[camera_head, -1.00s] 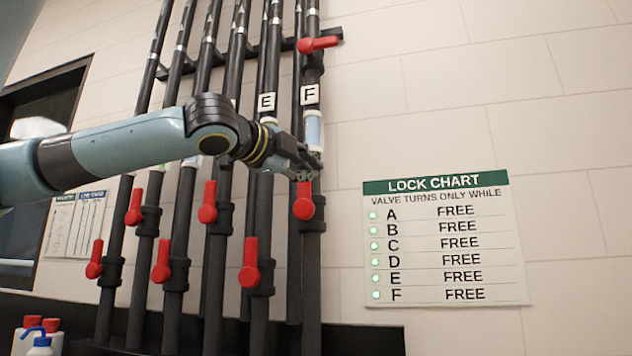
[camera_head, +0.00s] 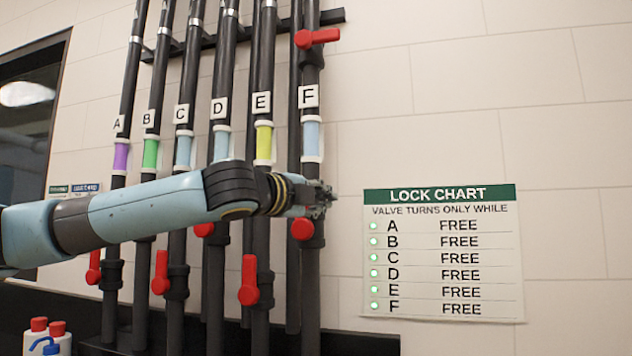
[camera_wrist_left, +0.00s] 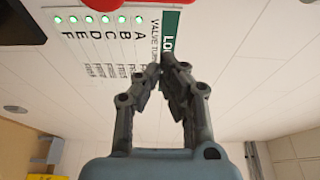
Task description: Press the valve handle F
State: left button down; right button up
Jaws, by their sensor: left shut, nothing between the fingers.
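The valve handle F (camera_head: 302,229) is red, low on the rightmost labelled pipe, below the F label (camera_head: 308,96). Only its rounded lower end shows; my left gripper hides the part above, so I cannot tell its full angle. My left gripper (camera_head: 324,198) is in front of pipe F, just above the visible red end. In the left wrist view the fingers (camera_wrist_left: 163,72) meet at the tips with nothing between them. A red piece (camera_wrist_left: 103,3) shows at that view's top edge, apart from the fingertips. Contact with the handle cannot be told. My right gripper is out of view.
The lock chart (camera_head: 442,252) on the wall right of pipe F lists A to F as FREE, with green lights. Another red handle (camera_head: 317,38) lies sideways high on the pipes. E's red handle (camera_head: 249,280) is left. Bottles (camera_head: 47,338) stand bottom left.

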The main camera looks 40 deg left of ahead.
pick_arm(q)
jog(key=shift+w+a+f+p, duration=0.1)
jog(key=shift+w+a+p, duration=0.6)
jog(key=shift+a, duration=0.3)
jog(key=shift+w+a+p, duration=0.7)
jog(key=shift+a, duration=0.3)
